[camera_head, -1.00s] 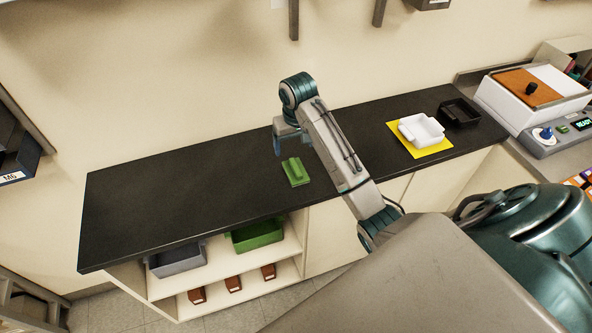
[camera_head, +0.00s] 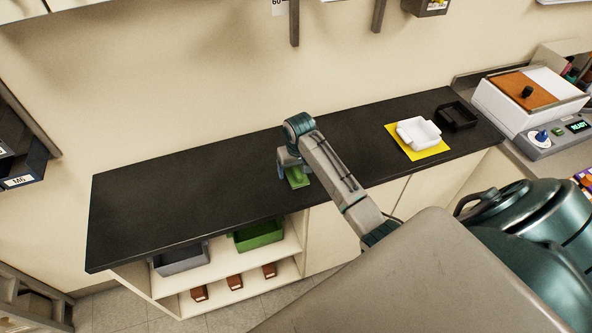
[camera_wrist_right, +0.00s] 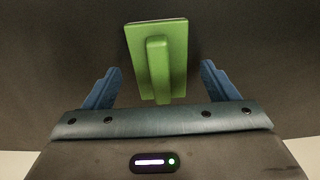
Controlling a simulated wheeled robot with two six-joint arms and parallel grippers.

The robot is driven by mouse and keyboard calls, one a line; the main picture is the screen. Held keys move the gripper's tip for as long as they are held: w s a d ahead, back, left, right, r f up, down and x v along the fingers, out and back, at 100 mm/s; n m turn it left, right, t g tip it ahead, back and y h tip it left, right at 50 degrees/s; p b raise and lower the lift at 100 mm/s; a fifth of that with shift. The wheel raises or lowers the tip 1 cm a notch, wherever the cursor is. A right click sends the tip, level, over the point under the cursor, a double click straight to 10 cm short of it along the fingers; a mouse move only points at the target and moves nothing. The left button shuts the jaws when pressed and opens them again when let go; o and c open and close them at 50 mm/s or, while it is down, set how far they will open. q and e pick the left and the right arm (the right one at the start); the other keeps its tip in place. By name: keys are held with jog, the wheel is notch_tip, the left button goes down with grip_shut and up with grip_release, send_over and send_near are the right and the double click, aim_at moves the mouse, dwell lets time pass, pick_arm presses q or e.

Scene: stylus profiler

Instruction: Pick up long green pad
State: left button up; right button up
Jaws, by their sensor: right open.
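The long green pad (camera_head: 299,179) lies on the black countertop and has a raised green ridge along its middle. In the head view my right gripper (camera_head: 292,172) is down over it and hides part of it. In the right wrist view the pad (camera_wrist_right: 157,60) shows whole, with its ridge pointing toward the gripper. The blue fingers of my right gripper (camera_wrist_right: 160,88) are spread, one on each side of the ridge's near end, with nothing between them touching. My left gripper is not in view.
The black countertop (camera_head: 180,190) is clear to the left. To the right, a white tray (camera_head: 418,133) sits on a yellow mat (camera_head: 432,153), beside a black tray (camera_head: 457,115). A machine with an orange-brown panel (camera_head: 528,91) stands at the far right. Bins sit on shelves below.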

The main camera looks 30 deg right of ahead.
jog(key=shift+f, duration=0.15)
jog(key=c, duration=1.1)
jog(key=shift+c, duration=0.2)
jog(key=shift+r+b, duration=0.45)
notch_tip(320, 180, up, 2)
jog(key=shift+r+b, duration=0.1)
jog(key=shift+b, duration=0.75)
jog(key=s+a+b, duration=0.1)
jog(key=a, duration=0.1)
jog(key=s+a+b, duration=0.1)
jog(key=s+a, duration=0.1)
jog(key=s+a+b, duration=0.1)
jog(key=s, duration=0.1)
jog(key=shift+a+r, duration=0.3)
jog(key=shift+a, duration=0.1)
jog(key=s+a+r+p, duration=0.1)
jog(key=s+a+p, duration=0.1)
jog(key=s+a, duration=0.4)
jog(key=shift+r, duration=0.25)
jog(key=shift+w, duration=0.1)
